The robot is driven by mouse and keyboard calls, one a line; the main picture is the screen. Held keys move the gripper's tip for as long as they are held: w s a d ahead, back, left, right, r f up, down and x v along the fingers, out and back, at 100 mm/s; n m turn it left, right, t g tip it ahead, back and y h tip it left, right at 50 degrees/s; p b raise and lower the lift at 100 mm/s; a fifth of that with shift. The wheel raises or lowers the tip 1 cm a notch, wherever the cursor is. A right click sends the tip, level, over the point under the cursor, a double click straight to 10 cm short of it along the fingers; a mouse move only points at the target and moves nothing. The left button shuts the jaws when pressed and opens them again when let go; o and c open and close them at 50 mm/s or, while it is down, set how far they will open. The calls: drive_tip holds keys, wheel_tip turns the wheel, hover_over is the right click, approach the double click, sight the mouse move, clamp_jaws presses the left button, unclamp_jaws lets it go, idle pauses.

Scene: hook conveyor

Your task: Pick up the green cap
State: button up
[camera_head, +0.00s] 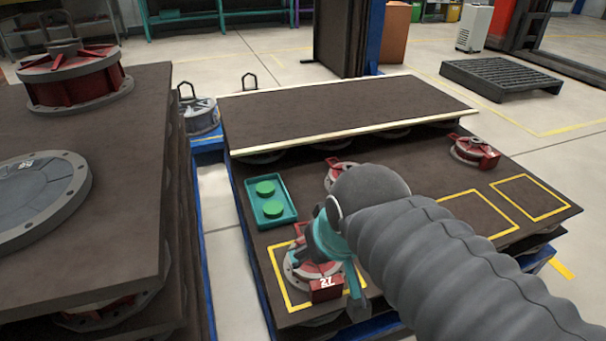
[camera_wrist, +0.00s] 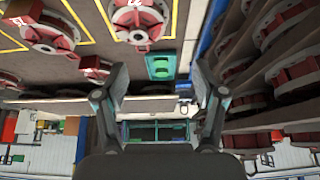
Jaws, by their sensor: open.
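Two round green caps lie in a small teal tray (camera_head: 290,211) on the dark table: a far cap (camera_head: 265,188) and a near cap (camera_head: 273,209). In the wrist view the tray (camera_wrist: 149,66) and caps (camera_wrist: 160,72) appear just beyond and between my fingertips, apart from them. My gripper (camera_wrist: 160,78) is open with nothing between its fingers. In the head view my gripper (camera_head: 338,255) overlaps the red and grey flanged part marked 27 (camera_head: 325,290), to the lower right of the tray. My arm hides some of the table.
More red flanged parts (camera_head: 475,151) sit on the table, one partly behind my arm. A raised dark board with pale edges (camera_head: 340,108) lies behind the tray. A stacked table (camera_head: 110,180) with large flanges stands left, across a narrow gap. Two yellow-outlined areas at right look bare.

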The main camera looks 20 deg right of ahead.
drive_tip(key=w+r+m+g, duration=0.1)
drive_tip(key=w+r+m, duration=0.4)
drive_tip(key=w, duration=0.8)
drive_tip(key=m+g+p, duration=0.1)
drive_tip(key=m+g, duration=0.4)
drive_tip(key=m, duration=0.8)
hover_over(263, 187)
wheel_tip(263, 187, down, 14)
wheel_tip(263, 187, down, 14)
drive_tip(key=shift+s+r+b, duration=0.1)
drive_tip(key=shift+r+b, duration=0.1)
drive_tip(key=shift+b, duration=0.8)
drive_tip(key=c, duration=0.6)
